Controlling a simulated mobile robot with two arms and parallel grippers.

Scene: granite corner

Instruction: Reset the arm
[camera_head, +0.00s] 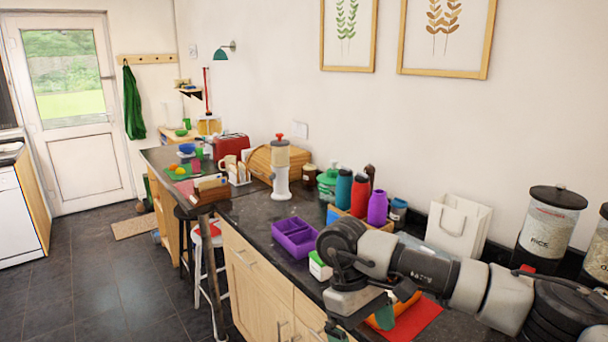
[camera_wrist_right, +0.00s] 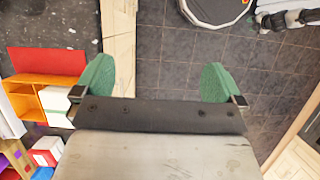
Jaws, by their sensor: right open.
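My right arm (camera_head: 425,268) reaches in from the right over the dark granite counter (camera_head: 256,213). Its gripper (camera_head: 360,322) hangs at the counter's front edge, fingers pointing down. In the right wrist view the green fingertips of the right gripper (camera_wrist_right: 158,82) are wide apart with nothing between them. Below them show the cabinet front and the dark tiled floor. My left gripper is in neither view.
An orange container (camera_head: 398,308) on a red mat (camera_head: 420,318) lies close beside the gripper. A purple divided box (camera_head: 294,237), bottles (camera_head: 377,208), a white bag (camera_head: 457,226) and a rice dispenser (camera_head: 547,228) crowd the counter. A stool (camera_wrist_right: 215,8) stands on the floor.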

